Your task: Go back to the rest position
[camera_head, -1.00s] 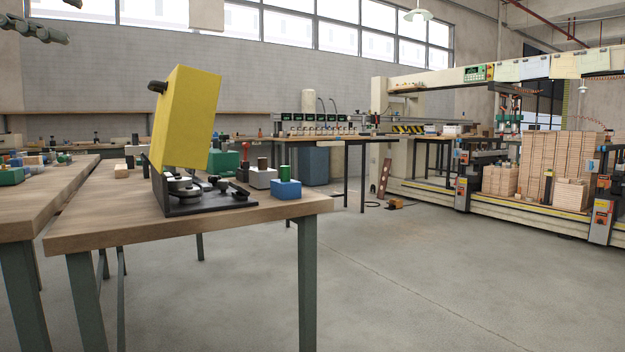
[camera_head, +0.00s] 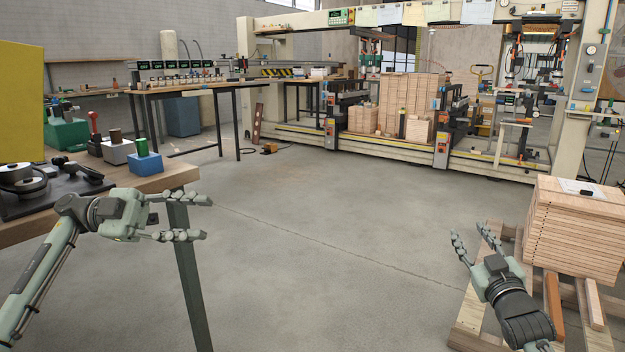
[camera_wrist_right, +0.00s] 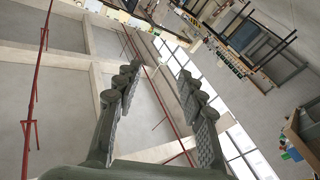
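My left gripper (camera_head: 203,217) is in front of the wooden workbench (camera_head: 160,178) in the head view. Its two fingers are spread apart with nothing between them. My right gripper (camera_head: 472,237) is at the lower right of the head view, beside the stack of boards on the pallet. Its fingers are apart and empty. The right wrist view shows the same gripper (camera_wrist_right: 157,82) with a wide gap between its fingers; walls, red pipes and windows show beyond it.
A stack of boards (camera_head: 571,238) rests on a wooden pallet (camera_head: 465,325) at the right. A long machine (camera_head: 390,152) stands behind. The middle floor is open.

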